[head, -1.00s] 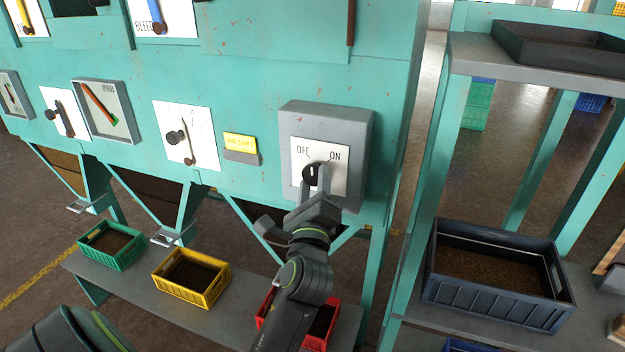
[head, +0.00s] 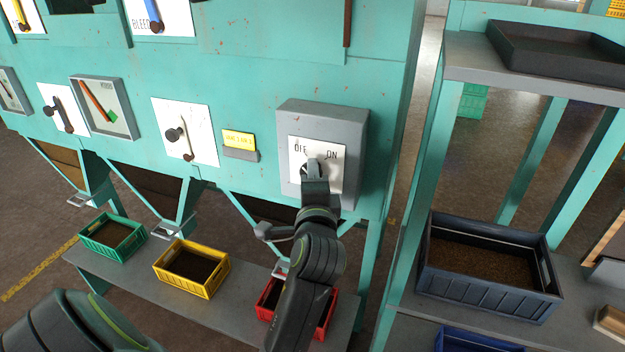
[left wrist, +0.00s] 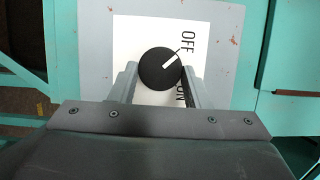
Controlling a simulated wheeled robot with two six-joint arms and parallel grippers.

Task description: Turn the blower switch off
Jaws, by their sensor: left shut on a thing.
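The blower switch is a grey box (head: 356,142) with a white plate marked OFF and ON, on the right of the teal machine. Its round black knob (left wrist: 158,70) has a white pointer mark. In the left wrist view the mark points along the thin tick line on the OFF side. My left gripper (head: 313,166) is shut on the knob, with one finger on each side of it. In the head view the gripper hides most of the knob. My right gripper is not in view.
Below the switch, green (head: 88,245), yellow (head: 197,284) and red (head: 327,322) crates stand on a grey shelf (head: 140,287). A yellow label (head: 238,140) is left of the switch box. A teal rack to the right holds a dark blue crate (head: 480,292).

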